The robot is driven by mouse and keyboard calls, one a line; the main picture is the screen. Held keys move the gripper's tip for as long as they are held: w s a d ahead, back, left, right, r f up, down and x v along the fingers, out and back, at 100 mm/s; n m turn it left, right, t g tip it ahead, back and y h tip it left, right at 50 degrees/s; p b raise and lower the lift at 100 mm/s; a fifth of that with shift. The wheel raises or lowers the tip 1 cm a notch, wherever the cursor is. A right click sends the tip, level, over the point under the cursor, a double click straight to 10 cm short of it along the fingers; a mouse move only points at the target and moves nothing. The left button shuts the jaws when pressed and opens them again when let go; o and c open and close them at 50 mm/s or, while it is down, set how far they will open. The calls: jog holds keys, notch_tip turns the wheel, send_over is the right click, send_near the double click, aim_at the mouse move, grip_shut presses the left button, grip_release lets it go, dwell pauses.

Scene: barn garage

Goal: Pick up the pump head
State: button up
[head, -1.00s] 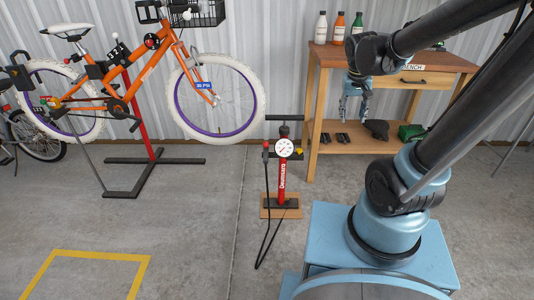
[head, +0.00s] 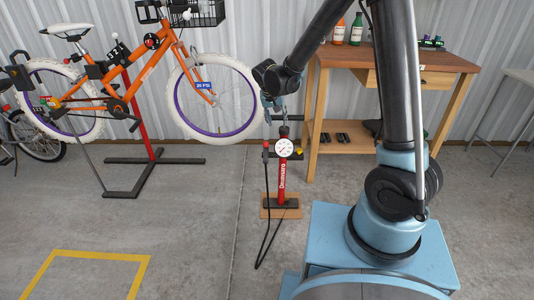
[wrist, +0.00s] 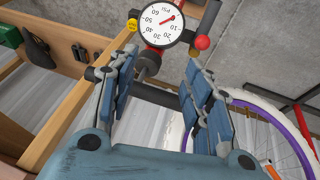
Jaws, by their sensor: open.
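A red and black floor pump (head: 282,180) stands upright on its base, with a white round gauge (head: 284,148) near its top. The pump head (head: 265,151), black with a red end, sits at the gauge's left side, with the black hose running down from it. In the wrist view the pump head (wrist: 209,18) is at the upper right, beside the upside-down gauge (wrist: 164,24). My gripper (wrist: 160,72) is open and empty, above the pump top. The pump's dark shaft and crossbar show between and beyond its fingers. The pump head is outside the fingers, apart from them.
A wooden workbench (head: 455,57) with bottles on top and items on its lower shelf stands right of the pump. An orange bike (head: 148,75) hangs on a stand (head: 125,193) to the left. The concrete floor in front is clear, with yellow tape (head: 100,255) at lower left.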

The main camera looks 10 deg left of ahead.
jog(key=s+a+f, duration=0.1)
jog(key=a+f, duration=0.5)
jog(key=a, duration=0.2)
send_over(266, 150)
jog(key=s+a, duration=0.1)
jog(key=s, duration=0.1)
jog(key=shift+t, duration=0.3)
jog(key=f, duration=1)
jog(key=shift+w+a+f, duration=0.1)
jog(key=shift+w+f, duration=0.1)
jog(key=shift+f, duration=0.05)
jog(key=shift+s+x, duration=0.2)
jog(key=shift+x, duration=1.3)
jog(key=shift+s+x, duration=0.15)
jog(key=shift+x, duration=1.3)
jog(key=shift+f, duration=0.15)
grip_shut()
